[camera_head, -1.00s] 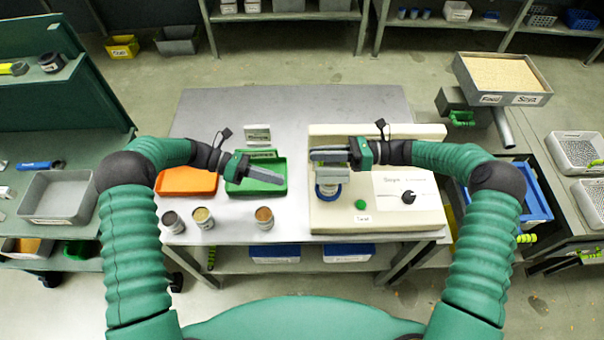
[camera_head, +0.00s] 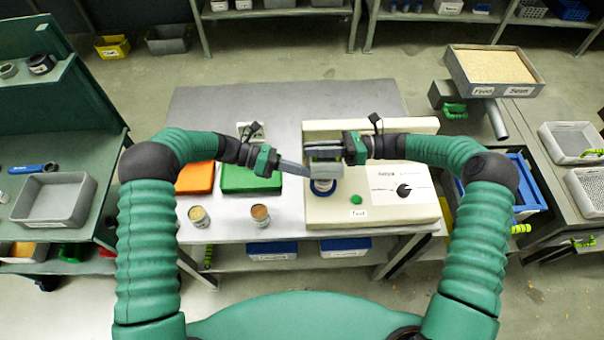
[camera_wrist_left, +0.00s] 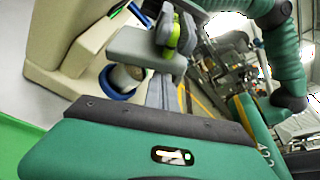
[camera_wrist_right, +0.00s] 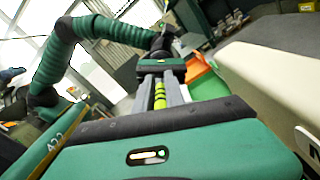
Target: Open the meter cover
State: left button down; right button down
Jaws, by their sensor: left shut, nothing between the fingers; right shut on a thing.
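The cream meter (camera_head: 325,209) stands on the right of the grey table, with a green button, a black knob and a label. My right gripper (camera_head: 312,151) is above its left part, shut on a yellow-green handle, seen between its fingers in the right wrist view (camera_wrist_right: 159,95) and left wrist view (camera_wrist_left: 173,38). A grey cover-like plate (camera_wrist_left: 135,43) is beside the handle. A blue-rimmed cup (camera_head: 322,187) stands below it, partly hidden. My left gripper (camera_head: 301,169) is shut and empty, its tips close to the plate; I cannot tell whether they touch.
An orange tray (camera_head: 195,178) and a green tray (camera_head: 250,180) lie on the table left of the meter. Two open cans (camera_head: 260,215) (camera_head: 199,217) stand near the front edge.

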jog(key=shift+f, duration=0.1)
pick_arm(q)
jog(key=shift+w+r, duration=0.6)
jog(key=shift+r, duration=0.1)
pick_arm(e)
jog(key=shift+f, duration=0.15)
pick_arm(q)
jog(key=shift+w, duration=0.1)
pick_arm(e)
jog(key=c, duration=1.5)
grip_release()
jog(key=shift+a, duration=0.1)
jog(key=shift+o, duration=0.2)
